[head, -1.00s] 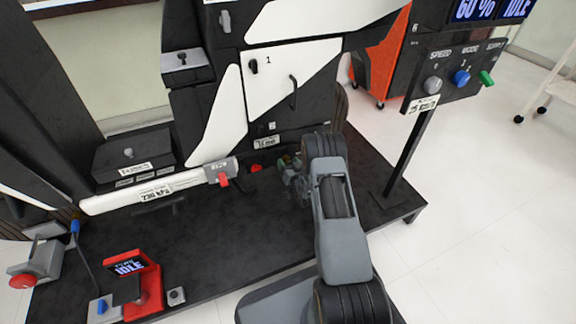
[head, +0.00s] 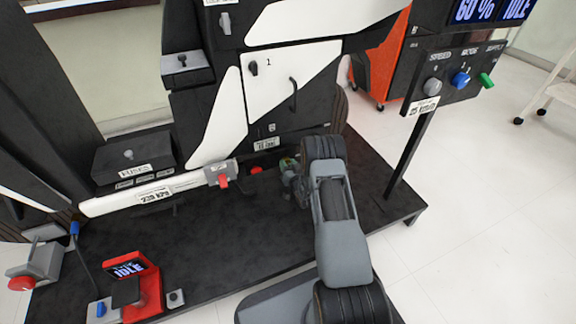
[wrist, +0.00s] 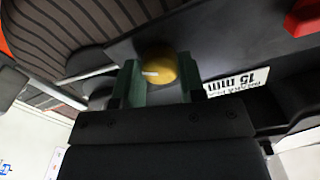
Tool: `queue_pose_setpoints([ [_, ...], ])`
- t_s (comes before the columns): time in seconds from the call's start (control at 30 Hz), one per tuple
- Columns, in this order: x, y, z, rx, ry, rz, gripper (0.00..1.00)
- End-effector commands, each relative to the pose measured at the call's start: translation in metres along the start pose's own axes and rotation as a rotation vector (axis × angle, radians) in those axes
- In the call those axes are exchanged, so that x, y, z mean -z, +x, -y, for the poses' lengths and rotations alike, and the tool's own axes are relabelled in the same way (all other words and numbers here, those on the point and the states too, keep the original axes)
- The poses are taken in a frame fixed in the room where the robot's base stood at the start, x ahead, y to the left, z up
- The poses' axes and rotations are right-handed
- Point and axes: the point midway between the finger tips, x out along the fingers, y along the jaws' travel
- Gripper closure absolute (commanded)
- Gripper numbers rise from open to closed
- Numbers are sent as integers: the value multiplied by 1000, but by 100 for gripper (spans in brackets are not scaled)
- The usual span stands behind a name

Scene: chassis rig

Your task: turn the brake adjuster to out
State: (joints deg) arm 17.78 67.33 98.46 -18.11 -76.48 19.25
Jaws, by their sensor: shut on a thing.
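A round yellow knob (wrist: 158,66), which looks like the brake adjuster, sits on a dark panel in the wrist view. A short white mark on its face lies toward the left of the picture. My gripper (wrist: 157,80) has its two green fingers on either side of the knob and is shut on it. In the head view my gripper (head: 289,170) is at the foot of the black rig, partly behind my arm, and the knob cannot be made out there.
A red part (wrist: 303,17) lies at the upper right of the wrist view. In the head view a white bar with a red lever (head: 223,181) is left of my gripper. A control post (head: 408,150) stands to the right. The base plate (head: 225,235) has clear room in front.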

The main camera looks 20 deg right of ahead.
Motion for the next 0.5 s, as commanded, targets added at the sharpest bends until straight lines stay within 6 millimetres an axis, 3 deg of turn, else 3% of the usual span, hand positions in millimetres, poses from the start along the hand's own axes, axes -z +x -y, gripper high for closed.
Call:
queue_pose_setpoints([
  [0.27,0,0,0,0,-85,0,87],
  [0.5,0,0,0,0,-280,1,87],
])
